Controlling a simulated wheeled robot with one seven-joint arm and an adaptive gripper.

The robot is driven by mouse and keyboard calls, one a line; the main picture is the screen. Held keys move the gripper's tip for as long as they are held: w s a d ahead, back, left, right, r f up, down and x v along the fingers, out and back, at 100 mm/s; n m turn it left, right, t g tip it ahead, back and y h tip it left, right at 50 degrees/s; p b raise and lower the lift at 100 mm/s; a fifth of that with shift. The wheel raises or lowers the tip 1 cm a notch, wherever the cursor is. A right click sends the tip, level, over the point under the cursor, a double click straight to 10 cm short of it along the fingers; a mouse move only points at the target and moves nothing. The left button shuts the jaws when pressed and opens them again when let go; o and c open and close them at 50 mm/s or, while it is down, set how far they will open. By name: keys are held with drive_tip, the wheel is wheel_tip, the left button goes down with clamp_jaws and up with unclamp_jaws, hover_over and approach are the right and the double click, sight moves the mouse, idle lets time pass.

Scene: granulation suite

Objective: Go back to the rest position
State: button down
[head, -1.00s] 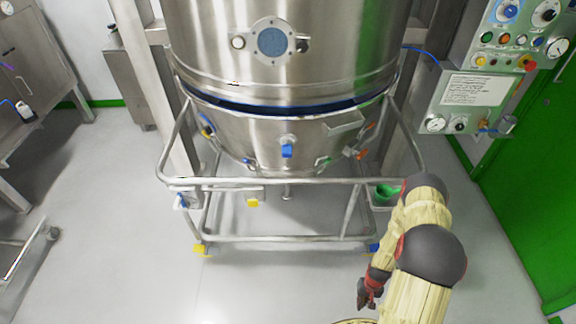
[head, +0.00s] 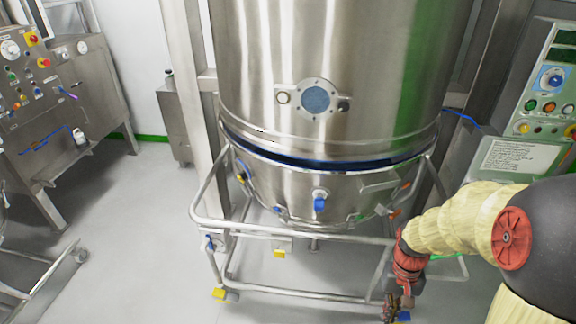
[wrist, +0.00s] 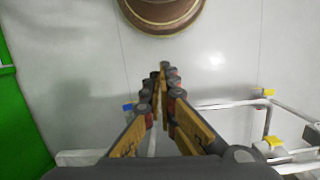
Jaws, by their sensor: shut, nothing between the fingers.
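My gripper (head: 391,307) is at the lower right in the head view, low beside the right front leg of the vessel's frame. In the wrist view, its two fingers (wrist: 162,75) meet at the tips, shut and empty. My arm, in a pale yellow cover, bends in from the right edge of the head view. I cannot tell whether the gripper touches the frame.
A large steel vessel (head: 330,60) stands in a wheeled tubular frame (head: 300,230) with yellow pedals. A control panel (head: 545,110) is at the right, a steel cabinet (head: 60,100) at the left. The floor (head: 130,240) at lower left is clear.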

drive_tip(key=s+a+r+n+t, duration=0.1)
drive_tip(key=a+r, duration=0.5)
drive_tip(key=r, duration=0.6)
drive_tip(key=s+a+r+n+t, duration=0.2)
drive_tip(key=s+a+r+t, duration=0.2)
drive_tip(key=r, duration=0.8)
drive_tip(key=a+t, duration=0.2)
drive_tip(key=shift+r+n+t, duration=0.3)
drive_tip(key=c, duration=2.5)
unclamp_jaws()
drive_tip(key=shift+s, duration=0.1)
